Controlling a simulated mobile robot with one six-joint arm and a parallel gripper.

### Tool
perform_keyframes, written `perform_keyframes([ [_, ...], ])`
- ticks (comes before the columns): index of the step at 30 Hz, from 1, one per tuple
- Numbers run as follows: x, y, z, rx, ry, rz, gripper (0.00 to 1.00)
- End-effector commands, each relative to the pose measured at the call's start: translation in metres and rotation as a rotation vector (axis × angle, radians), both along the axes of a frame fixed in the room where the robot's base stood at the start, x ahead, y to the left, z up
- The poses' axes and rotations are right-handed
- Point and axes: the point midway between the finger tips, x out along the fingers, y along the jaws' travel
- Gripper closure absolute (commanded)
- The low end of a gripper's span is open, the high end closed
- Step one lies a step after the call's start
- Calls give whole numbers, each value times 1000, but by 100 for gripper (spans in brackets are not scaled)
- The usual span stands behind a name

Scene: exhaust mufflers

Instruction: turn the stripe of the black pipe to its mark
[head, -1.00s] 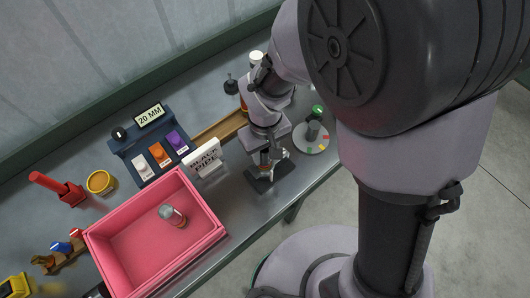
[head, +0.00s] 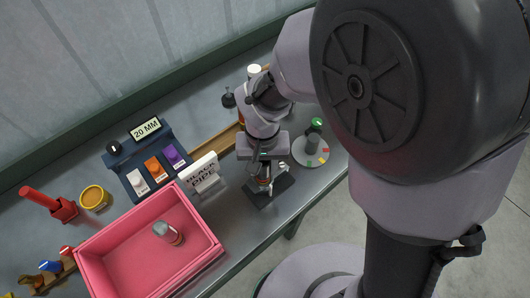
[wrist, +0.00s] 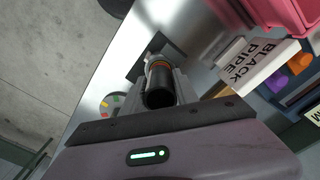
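The black pipe (wrist: 158,92) stands between the two fingers of my gripper (wrist: 165,78) in the wrist view, its dark open end towards the camera. An orange-red band shows near its far end. The fingers lie close against both sides of the pipe and look shut on it. In the head view, my gripper (head: 264,178) points down over a dark base plate (head: 282,188), with a bit of orange showing between the fingers. I cannot make out the stripe or its mark; the fingers hide much of the pipe.
The "BLACK PIPE" sign (head: 208,188) stands just left of my gripper. A pink bin (head: 95,262) holds a metal-capped part (head: 165,232). A round disc with coloured patches and a green-topped post (head: 314,140) stands at right. A blue switch box (head: 130,160) is behind.

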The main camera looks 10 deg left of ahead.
Motion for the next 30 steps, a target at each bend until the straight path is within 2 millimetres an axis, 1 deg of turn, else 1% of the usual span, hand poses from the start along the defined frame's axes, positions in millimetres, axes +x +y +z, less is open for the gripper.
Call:
perform_keyframes([
  [1,0,0,0,0,0,0,53],
  [3,0,0,0,0,0,1,41],
  [11,0,0,0,0,0,1,41],
  [14,0,0,8,0,-1,1,41],
  [17,0,0,30,2,-3,2,41],
  [23,1,0,94,3,-4,1,41],
  [24,1,0,107,3,-5,0,41],
  [27,1,0,136,3,-4,1,41],
  [30,0,0,157,2,-3,1,41],
])
